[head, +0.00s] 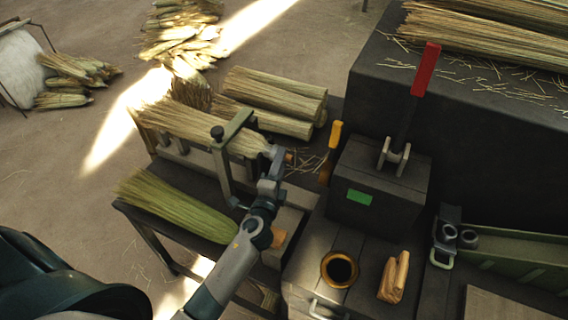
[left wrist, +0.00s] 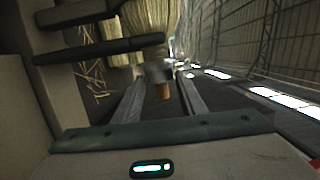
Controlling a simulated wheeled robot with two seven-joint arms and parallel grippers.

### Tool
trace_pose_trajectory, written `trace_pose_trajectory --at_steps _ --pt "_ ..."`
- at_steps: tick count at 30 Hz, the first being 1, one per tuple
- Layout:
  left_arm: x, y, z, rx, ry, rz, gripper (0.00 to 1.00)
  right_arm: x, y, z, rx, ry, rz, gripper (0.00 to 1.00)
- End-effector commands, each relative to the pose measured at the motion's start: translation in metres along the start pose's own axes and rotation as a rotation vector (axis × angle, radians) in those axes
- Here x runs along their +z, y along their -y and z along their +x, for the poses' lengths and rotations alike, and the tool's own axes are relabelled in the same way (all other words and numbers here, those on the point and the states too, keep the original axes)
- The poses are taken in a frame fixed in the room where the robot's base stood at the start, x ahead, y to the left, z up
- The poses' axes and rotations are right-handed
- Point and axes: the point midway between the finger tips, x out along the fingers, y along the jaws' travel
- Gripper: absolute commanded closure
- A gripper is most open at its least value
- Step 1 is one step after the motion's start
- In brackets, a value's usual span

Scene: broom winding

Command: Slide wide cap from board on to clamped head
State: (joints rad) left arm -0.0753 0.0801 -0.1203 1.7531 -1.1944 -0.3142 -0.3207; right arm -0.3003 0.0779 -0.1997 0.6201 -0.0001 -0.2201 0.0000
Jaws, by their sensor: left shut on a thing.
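The clamped head (head: 200,125), a bundle of straw, lies in a clamp frame (head: 224,160) at the left bench; its straw also shows at the top of the left wrist view (left wrist: 150,18). My left gripper (head: 274,158) is at the head's right, narrow end. It is shut on the grey wide cap (left wrist: 158,71), which shows between the fingers against the straw. A short wooden stub (left wrist: 163,91) sticks out of the cap towards me. I cannot tell how far the cap is around the straw. A dark board (head: 447,217) with grey ring caps (head: 467,239) stands at right.
A dark box (head: 372,190) with a red lever (head: 426,68) stands right of the gripper, beside a yellow-handled tool (head: 333,140). A brass-rimmed bowl (head: 327,280) and a wooden block (head: 394,277) sit in front. A loose green straw bundle (head: 175,205) lies below the clamp.

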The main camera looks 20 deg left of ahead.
Motion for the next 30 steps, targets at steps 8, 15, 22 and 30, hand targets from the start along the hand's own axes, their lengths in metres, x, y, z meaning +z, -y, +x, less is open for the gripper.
trace_pose_trajectory --at_steps 8,15,22,30 --pt "0.0040 0.0000 0.0008 0.000 0.000 0.000 0.83 0.0000 -0.0001 -0.0002 0.000 0.000 0.000 0.69" --pt "0.0042 0.0001 0.0009 0.000 0.000 0.000 0.83 0.0000 -0.0003 -0.0002 0.000 0.000 0.000 0.69" --pt "0.0043 0.0002 0.0009 0.000 0.000 0.000 0.58 0.0003 -0.0017 -0.0002 0.002 0.000 -0.001 0.69" --pt "0.0041 0.0001 0.0009 0.000 0.000 0.000 0.41 0.0006 -0.0032 -0.0003 0.003 0.001 -0.002 0.69"
